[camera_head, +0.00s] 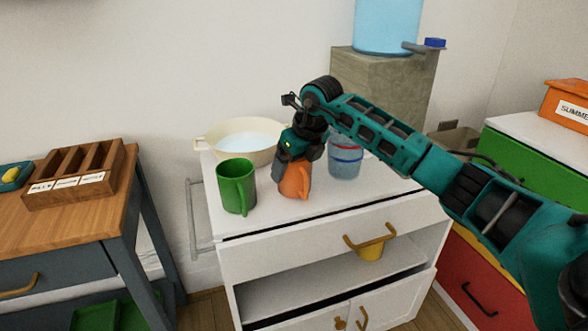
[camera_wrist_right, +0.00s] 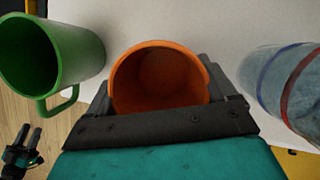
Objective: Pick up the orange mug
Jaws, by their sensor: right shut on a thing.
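The orange mug (camera_head: 295,181) stands on the white cabinet top, between a green mug and a clear blue-banded container. My right gripper (camera_head: 297,160) reaches down onto it from above and is shut on it. In the right wrist view, the orange mug (camera_wrist_right: 160,78) sits between the two dark fingers (camera_wrist_right: 165,100), one on each side of its rim. Its inside looks empty. My left gripper is not clearly seen in the head view; a small dark gripper (camera_wrist_right: 22,150) shows low at the left in the right wrist view.
The green mug (camera_head: 237,187) stands close on the left, its handle toward the orange mug. The clear container (camera_head: 345,160) with red and blue bands stands close on the right. A cream basin (camera_head: 240,142) is behind. The cabinet top (camera_head: 375,195) is clear at the front right.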

